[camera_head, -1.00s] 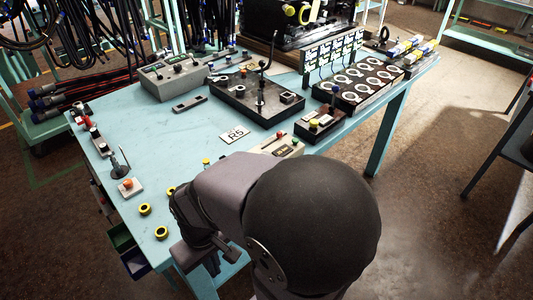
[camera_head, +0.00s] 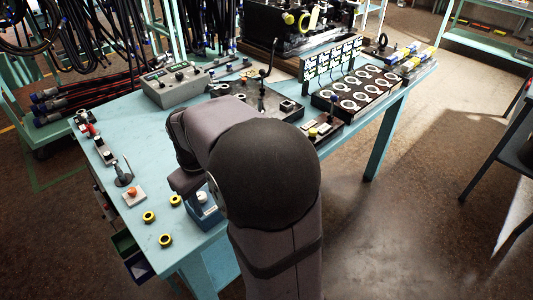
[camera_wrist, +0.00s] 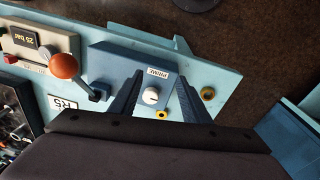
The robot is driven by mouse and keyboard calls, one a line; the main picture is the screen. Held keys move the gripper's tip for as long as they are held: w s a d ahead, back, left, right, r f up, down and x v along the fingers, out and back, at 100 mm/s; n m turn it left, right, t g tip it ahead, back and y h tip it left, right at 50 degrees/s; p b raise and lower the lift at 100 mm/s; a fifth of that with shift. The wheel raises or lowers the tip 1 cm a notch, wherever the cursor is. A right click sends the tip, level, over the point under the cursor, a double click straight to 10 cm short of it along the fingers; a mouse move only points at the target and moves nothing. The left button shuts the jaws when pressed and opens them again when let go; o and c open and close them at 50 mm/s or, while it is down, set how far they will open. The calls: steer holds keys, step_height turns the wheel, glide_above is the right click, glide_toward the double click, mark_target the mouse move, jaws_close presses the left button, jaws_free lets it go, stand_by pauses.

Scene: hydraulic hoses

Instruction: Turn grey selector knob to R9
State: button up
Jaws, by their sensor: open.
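In the wrist view a pale knob (camera_wrist: 151,95) sits on a blue box (camera_wrist: 110,60) with a "PRIME" label. My gripper (camera_wrist: 160,78) is open, its dark fingers either side of the knob in the picture; I cannot tell how far above it they are. The box shows partly beside my arm in the head view (camera_head: 205,216). A grey box (camera_head: 174,85) at the back left bears several small dark knobs. I cannot tell which knob is the grey selector, and no R9 mark is readable. An "R5" card (camera_wrist: 62,104) lies beside the blue box.
An orange ball-topped lever (camera_wrist: 65,66) stands close to the fingers, by a box marked "25 bar" (camera_wrist: 25,38). Yellow-ringed parts (camera_head: 165,240) lie near the table's front left edge. A black ring panel (camera_head: 355,88) stands at the right. The left middle of the table (camera_head: 125,115) is clear.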

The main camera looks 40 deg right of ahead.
steer(key=shift+n, duration=0.4)
steer(key=w+d+r, duration=0.1)
steer(key=d+r, duration=0.1)
steer(key=d, duration=0.1)
steer(key=w+d+r+p, duration=0.1)
steer(key=w+d+r, duration=0.1)
steer(key=d, duration=0.2)
steer(key=w+d+r+p, duration=0.1)
steer(key=w+d+r, duration=0.1)
steer(key=d, duration=0.2)
steer(key=shift+d+r, duration=0.1)
steer(key=shift+n+g+y, duration=0.3)
steer(key=shift+g, duration=0.2)
steer(key=d, duration=0.4)
steer(key=s+d+f+p, duration=0.1)
steer(key=d, duration=0.3)
steer(key=d+f+p, duration=0.1)
steer(key=d, duration=0.3)
steer(key=shift+s, duration=0.25)
steer(key=shift+s+d+f, duration=0.15)
steer(key=shift+s+f, duration=0.05)
steer(key=shift+f, duration=0.15)
steer(key=shift+f+p, duration=1.3)
steer(key=shift+f, duration=2.35)
steer(key=c, duration=1)
